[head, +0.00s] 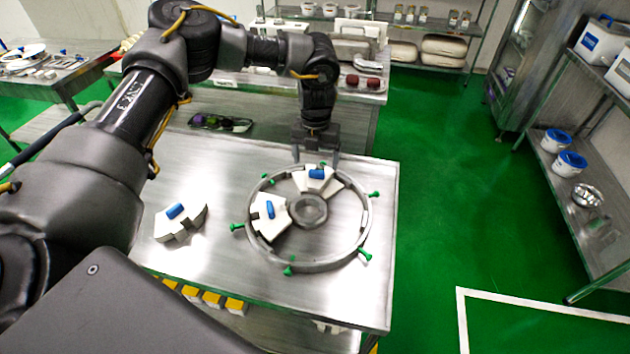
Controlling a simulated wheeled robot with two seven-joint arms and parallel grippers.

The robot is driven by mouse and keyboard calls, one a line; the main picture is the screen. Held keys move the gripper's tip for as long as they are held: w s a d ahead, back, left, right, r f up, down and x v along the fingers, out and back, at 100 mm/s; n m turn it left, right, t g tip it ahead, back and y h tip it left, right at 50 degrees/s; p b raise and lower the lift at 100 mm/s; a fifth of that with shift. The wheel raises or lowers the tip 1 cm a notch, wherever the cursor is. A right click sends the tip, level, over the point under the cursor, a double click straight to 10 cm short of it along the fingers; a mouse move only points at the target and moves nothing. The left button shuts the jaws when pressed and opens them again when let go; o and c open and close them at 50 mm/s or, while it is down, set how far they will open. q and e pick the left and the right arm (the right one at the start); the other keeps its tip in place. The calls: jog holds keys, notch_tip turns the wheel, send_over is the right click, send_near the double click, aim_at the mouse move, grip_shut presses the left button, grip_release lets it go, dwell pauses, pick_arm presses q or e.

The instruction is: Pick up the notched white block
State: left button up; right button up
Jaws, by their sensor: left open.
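A white block (190,222) with a blue grip on top and a notched edge lies on the steel table, left of the ring. A round metal ring (304,266) with green knobs stands on the table around a grey hub (309,209). Inside it, one white block with a blue grip (268,222) sits at the left and another (316,185) sits at the back. My left gripper (316,156) is open above the ring's back edge, near the back block, with nothing seen between its fingers. My right gripper is out of view.
The steel table (345,300) is clear at front and right. A second table (365,92) with dark red items and boxes stands behind. Yellow-topped items (212,299) sit under the front table. Shelves (590,200) stand at the right, with open green floor between.

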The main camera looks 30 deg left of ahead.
aim_at(317, 170)
pick_arm(q)
jog(key=f+p, duration=0.1)
jog(key=f, duration=0.2)
jog(key=shift+d+f+p, duration=0.2)
jog(key=shift+f+p, duration=0.15)
jog(key=shift+f, duration=0.65)
jog(key=c, duration=1.2)
jog(key=shift+c, duration=0.2)
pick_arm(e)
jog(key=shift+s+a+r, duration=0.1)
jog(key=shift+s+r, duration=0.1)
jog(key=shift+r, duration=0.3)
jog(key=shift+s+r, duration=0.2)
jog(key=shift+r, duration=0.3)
pick_arm(q)
jog(key=shift+r, duration=0.1)
